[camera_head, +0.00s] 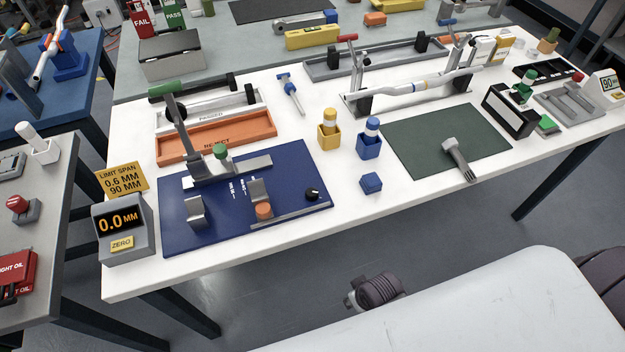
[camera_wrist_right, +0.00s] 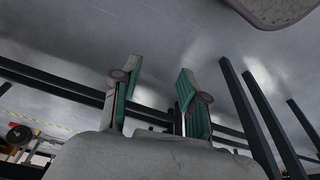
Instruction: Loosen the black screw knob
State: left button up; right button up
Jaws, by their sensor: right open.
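The black screw knob (camera_head: 312,194) is a small round dark knob near the right end of the blue fixture board (camera_head: 290,165), on the white table. It stands beside a grey rail (camera_head: 290,217) and an orange knob (camera_head: 264,211). My right gripper (camera_wrist_right: 158,72) shows in the right wrist view with two teal-padded fingers spread apart and nothing between them. It is away from the knob, with floor and table legs beyond it. My left gripper is not recognisable in either view.
A display reading 0.0 MM (camera_head: 121,220) stands left of the board. A grey tool (camera_head: 458,157) lies on a green mat (camera_head: 425,135). The table's front strip is clear.

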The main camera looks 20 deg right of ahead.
jog(key=w+a+r+t+p, duration=0.15)
jog(key=w+r, duration=0.35)
jog(key=r, duration=0.7)
jog(key=n+y+p, duration=0.2)
jog(key=n+p, duration=0.1)
jog(key=n, duration=0.2)
send_near(312, 191)
pick_arm(q)
notch_tip(312, 191, up, 7)
jog(key=w+p, duration=0.1)
jog(key=shift+d+f, duration=0.15)
jog(key=shift+d, duration=0.2)
pick_arm(e)
jog(key=shift+g, duration=0.45)
jog(key=x, duration=0.9)
jog(key=shift+w+r, duration=0.1)
jog(key=shift+w, duration=0.2)
grip_shut()
pick_arm(q)
jog(key=shift+w, duration=0.1)
pick_arm(e)
jog(key=shift+n, duration=0.3)
